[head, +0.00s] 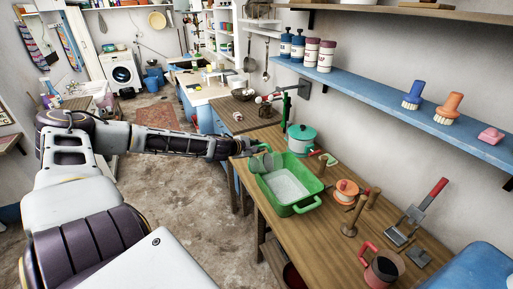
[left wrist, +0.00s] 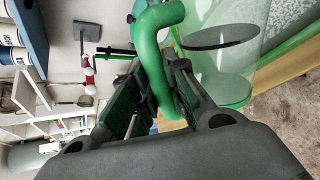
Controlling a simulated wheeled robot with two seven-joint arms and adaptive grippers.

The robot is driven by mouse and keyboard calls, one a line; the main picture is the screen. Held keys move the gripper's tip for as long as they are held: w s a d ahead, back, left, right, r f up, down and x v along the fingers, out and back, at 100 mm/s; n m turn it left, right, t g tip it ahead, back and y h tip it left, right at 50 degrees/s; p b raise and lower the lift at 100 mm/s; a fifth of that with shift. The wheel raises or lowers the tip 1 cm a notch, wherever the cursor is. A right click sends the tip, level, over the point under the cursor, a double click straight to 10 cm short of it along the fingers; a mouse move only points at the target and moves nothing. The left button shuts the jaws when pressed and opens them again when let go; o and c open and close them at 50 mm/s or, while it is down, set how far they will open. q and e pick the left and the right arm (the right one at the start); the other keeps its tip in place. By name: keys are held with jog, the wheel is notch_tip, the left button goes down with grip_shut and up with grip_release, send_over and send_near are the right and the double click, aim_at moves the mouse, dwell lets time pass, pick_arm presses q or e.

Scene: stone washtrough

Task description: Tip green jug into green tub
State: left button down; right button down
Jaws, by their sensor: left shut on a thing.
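The green tub (head: 311,203) stands on the wooden table, with something pale in its bottom. The green jug (head: 262,163) is at the tub's left end, over or beside the rim; I cannot tell if it touches. In the left wrist view the jug's clear body (left wrist: 228,65) shows a dark oval surface inside, and its thick green handle (left wrist: 152,60) runs between my fingers. My left gripper (head: 241,149) is shut on that handle; it also shows in the left wrist view (left wrist: 152,88). The jug's far side is hidden. My right gripper is not in view.
A teal lidded pot (head: 301,140) stands just behind the tub. An orange-red round container (head: 346,191), wooden posts (head: 355,217) and a red-handled jug (head: 381,270) stand to the right. A blue shelf (head: 385,93) with bottles and brushes hangs above the table.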

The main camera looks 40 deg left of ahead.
pick_arm(q)
jog(key=shift+m+h, duration=0.9)
jog(key=shift+a+r, duration=0.1)
jog(key=shift+a, duration=0.2)
dwell(0.7)
jog(key=shift+s+a+n+h+p, duration=0.1)
jog(key=shift+n+h+p, duration=0.2)
jog(key=shift+h, duration=0.1)
